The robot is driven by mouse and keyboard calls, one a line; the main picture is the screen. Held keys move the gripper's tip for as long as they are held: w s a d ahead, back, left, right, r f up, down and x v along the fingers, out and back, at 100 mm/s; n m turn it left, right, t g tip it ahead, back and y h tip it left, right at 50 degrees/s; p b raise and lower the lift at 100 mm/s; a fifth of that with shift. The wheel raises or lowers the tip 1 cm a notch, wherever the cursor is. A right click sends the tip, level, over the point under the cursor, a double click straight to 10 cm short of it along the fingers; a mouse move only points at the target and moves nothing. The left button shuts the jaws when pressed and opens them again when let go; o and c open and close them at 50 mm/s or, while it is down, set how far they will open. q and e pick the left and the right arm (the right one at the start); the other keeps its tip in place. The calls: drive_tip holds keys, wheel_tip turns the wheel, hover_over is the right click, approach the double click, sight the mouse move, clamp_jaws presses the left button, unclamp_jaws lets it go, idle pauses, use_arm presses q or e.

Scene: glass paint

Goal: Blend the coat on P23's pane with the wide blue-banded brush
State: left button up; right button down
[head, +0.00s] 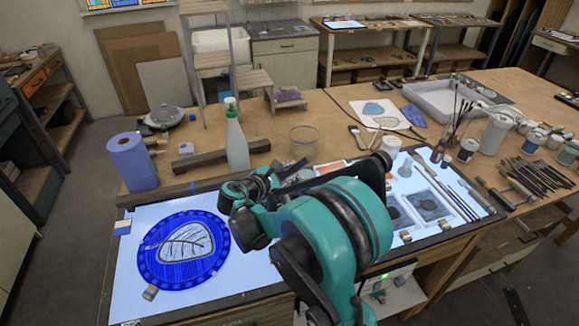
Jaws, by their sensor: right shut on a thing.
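A round blue pane (158,272) with a pale veined leaf shape lies on the left of the lit light table (255,280). Smaller grey panes (429,206) lie on its right part. I cannot read any label, so I cannot tell which is P23's. My right gripper (246,194) is over the middle of the light table, right of the round pane and apart from it. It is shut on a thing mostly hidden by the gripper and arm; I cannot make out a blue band. A wide brush (357,137) lies on the bench behind. My left gripper is not in view.
A blue paper roll (132,162), a spray bottle (236,142), a dark wooden bar (205,157) and a glass beaker (304,141) stand behind the light table. Jars (496,132) and several tools (535,178) crowd the right. Small blocks (150,292) sit beside the round pane.

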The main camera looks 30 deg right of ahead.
drive_tip(key=s+a+p, duration=0.1)
drive_tip(key=s, duration=0.3)
drive_tip(key=w+a+b, duration=0.1)
drive_tip(key=w+a, duration=0.1)
drive_tip(key=a, duration=1)
drive_tip(key=shift+w+f, duration=0.15)
idle(0.3)
drive_tip(key=shift+b, duration=0.3)
drive_tip(key=shift+f, duration=0.25)
drive_tip(key=shift+f+b, duration=0.25)
drive_tip(key=shift+b, duration=0.2)
